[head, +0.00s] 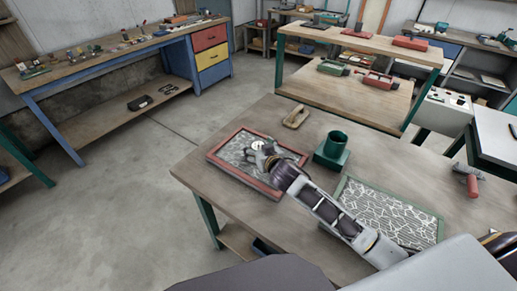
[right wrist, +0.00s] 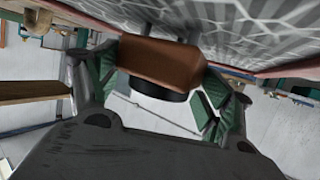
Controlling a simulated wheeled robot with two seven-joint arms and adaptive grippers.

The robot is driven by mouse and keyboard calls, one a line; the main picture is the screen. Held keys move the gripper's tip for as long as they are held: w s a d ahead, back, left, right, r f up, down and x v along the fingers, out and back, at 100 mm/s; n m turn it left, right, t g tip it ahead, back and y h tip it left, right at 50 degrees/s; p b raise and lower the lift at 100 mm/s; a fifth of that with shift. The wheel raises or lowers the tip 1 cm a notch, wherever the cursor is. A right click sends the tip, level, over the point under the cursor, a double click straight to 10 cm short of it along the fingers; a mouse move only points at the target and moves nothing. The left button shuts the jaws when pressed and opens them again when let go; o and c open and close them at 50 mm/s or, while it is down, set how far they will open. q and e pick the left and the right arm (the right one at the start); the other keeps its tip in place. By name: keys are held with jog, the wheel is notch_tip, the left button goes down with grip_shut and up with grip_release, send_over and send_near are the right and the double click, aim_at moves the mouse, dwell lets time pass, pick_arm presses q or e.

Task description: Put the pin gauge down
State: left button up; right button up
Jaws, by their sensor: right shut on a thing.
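My right gripper (head: 262,158) is over the red-framed panel (head: 222,168) with a grey cracked pattern, on the wooden table. In the right wrist view its green-padded fingers (right wrist: 165,85) are shut on the pin gauge, a brown block (right wrist: 160,60) with a dark round part below it. The patterned surface is close beside the block; I cannot tell whether they touch. In the head view the gauge is mostly hidden by the gripper; a small pale disc shows at the fingers.
A green square-based cup (head: 333,150) stands right of the red-framed panel. A tan wooden piece (head: 296,116) lies behind. A green-framed panel (head: 430,208) with a white pattern lies at the right, partly behind my arm. A red-handled tool (head: 472,184) lies farther right.

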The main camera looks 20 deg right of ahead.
pick_arm(q)
jog(key=shift+d+f, duration=0.1)
jog(key=shift+d, duration=0.65)
pick_arm(e)
jog(key=shift+f, duration=0.35)
jog(key=o, duration=1.1)
jog(key=shift+o, duration=0.2)
jog(key=shift+r, duration=0.15)
jog(key=shift+v, duration=5.05)
jog(key=shift+b+v, duration=0.3)
jog(key=shift+v, duration=0.45)
pick_arm(q)
jog(key=shift+w+a+f, duration=0.15)
jog(key=shift+a+f, duration=0.1)
jog(key=shift+a, duration=0.45)
pick_arm(e)
jog(key=shift+s, duration=0.2)
